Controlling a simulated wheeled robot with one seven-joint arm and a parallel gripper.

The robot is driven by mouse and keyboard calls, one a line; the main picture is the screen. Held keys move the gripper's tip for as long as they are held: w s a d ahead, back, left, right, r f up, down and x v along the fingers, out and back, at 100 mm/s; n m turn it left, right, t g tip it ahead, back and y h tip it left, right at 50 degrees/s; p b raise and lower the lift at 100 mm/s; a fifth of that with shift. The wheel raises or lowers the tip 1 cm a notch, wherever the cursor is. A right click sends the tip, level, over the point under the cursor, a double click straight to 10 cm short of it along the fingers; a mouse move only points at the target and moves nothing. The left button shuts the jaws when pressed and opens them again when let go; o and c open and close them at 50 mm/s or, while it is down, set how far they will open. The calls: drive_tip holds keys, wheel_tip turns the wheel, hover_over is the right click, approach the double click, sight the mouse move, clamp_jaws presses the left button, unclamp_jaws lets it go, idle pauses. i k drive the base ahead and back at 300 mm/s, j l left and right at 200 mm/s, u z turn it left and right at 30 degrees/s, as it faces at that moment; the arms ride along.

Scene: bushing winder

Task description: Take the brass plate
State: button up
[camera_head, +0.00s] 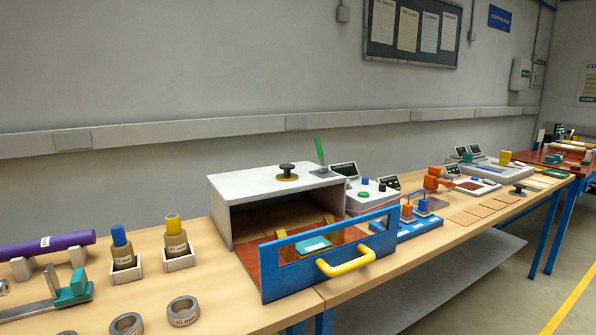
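I cannot tell for sure which thing is the brass plate. A brass-coloured disc (288,178) lies under a black knob on top of the white box (245,187). Two brass-coloured blocks (287,248) stand on either side of a teal block (313,244) at the box's open front. Several thin tan plates (480,210) lie flat on the table, right of the blue base (420,227). My gripper is not in view.
The box's blue front frame (285,277), with a yellow handle (346,262), reaches the wooden table's front edge. Grey rings (183,311), two capped cylinders (176,242) and a purple roll (45,243) are at left. Instruments stand along the right. The aisle floor (470,300) is clear.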

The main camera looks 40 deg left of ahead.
sight(286, 176)
drive_tip(key=i+u, duration=0.4)
drive_tip(key=i+l+u, duration=0.1)
drive_tip(key=u, duration=0.25)
drive_tip(key=i+u, duration=0.25)
drive_tip(key=u, duration=0.2)
drive_tip(key=i+l+u, duration=0.1)
drive_tip(key=i+u, duration=0.15)
drive_tip(key=u, duration=0.2)
drive_tip(key=i+l+u, duration=0.2)
drive_tip(key=u, duration=0.25)
drive_tip(key=i+l+u, duration=0.2)
drive_tip(key=u, duration=0.25)
